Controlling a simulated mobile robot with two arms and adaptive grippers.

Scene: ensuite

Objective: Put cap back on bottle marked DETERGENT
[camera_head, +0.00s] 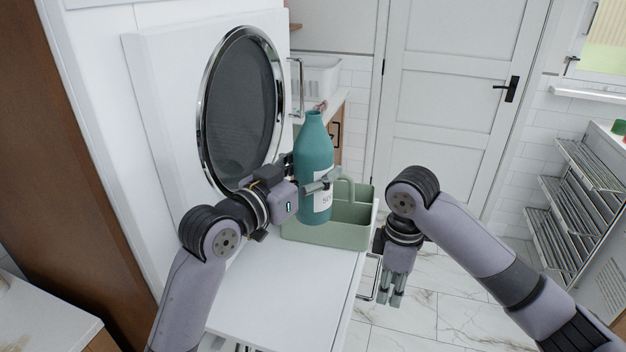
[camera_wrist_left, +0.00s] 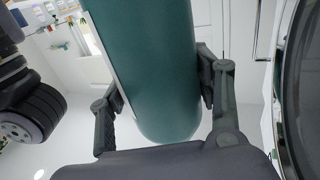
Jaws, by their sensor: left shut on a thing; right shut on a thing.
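A teal bottle (camera_head: 314,152) is upright, with a white label (camera_head: 322,200) on which I can read only "SO"; I cannot read DETERGENT anywhere. My left gripper (camera_head: 318,183) is shut around the bottle's body. In the left wrist view the bottle (camera_wrist_left: 150,65) runs between the two fingers of my left gripper (camera_wrist_left: 160,100). I cannot make out a separate cap on the bottle's narrow neck. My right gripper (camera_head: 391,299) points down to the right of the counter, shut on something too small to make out. No cap can be made out.
A green caddy (camera_head: 302,233) with a handle stands on the white counter (camera_head: 285,285), just behind the bottle. The counter's front is bare. Open tiled floor (camera_head: 440,310) lies right of it, before a white door (camera_head: 440,100).

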